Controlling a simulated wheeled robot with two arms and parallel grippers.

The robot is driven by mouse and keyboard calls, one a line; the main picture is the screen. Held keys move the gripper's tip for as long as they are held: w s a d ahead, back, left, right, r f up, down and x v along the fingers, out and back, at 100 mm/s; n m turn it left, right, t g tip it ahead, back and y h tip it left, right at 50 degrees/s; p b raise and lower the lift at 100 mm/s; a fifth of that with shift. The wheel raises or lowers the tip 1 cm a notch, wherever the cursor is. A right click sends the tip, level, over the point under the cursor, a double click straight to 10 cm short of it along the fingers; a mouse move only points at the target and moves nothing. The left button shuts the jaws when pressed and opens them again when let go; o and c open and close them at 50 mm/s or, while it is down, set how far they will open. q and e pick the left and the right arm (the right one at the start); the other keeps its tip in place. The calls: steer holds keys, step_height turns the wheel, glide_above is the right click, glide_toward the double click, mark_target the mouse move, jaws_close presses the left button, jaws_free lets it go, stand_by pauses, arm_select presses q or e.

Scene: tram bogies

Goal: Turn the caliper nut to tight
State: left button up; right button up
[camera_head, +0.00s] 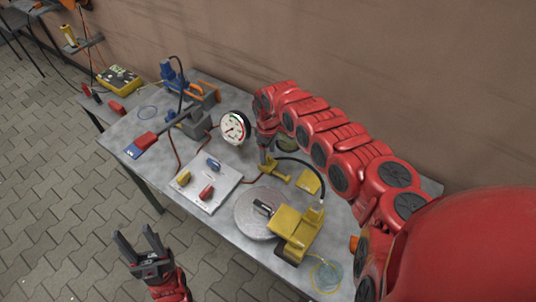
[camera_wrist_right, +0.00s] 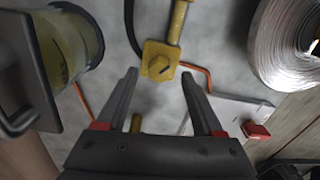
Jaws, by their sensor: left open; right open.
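A yellow hex nut (camera_wrist_right: 158,66) sits on a square yellow plate with a yellow rod in the right wrist view; I take it for the caliper nut. My right gripper (camera_wrist_right: 159,78) is open, with the nut between its fingertips in the picture; I cannot tell whether they touch it. In the head view my right gripper (camera_head: 264,160) points down over a small yellow fitting (camera_head: 278,176) on the bench, and the nut cannot be made out. My left gripper (camera_head: 135,234) is open and empty, off the bench's front edge.
The grey bench (camera_head: 225,225) holds a yellow machine (camera_head: 297,230) by a grey disc (camera_head: 255,215), a white panel (camera_head: 222,190) with coloured levers, and a round gauge (camera_head: 235,129). A black hose curves close to the nut. A wall stands behind. Paved floor lies in front.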

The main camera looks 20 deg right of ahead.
steer(key=shift+f, duration=1.05)
jaws_close()
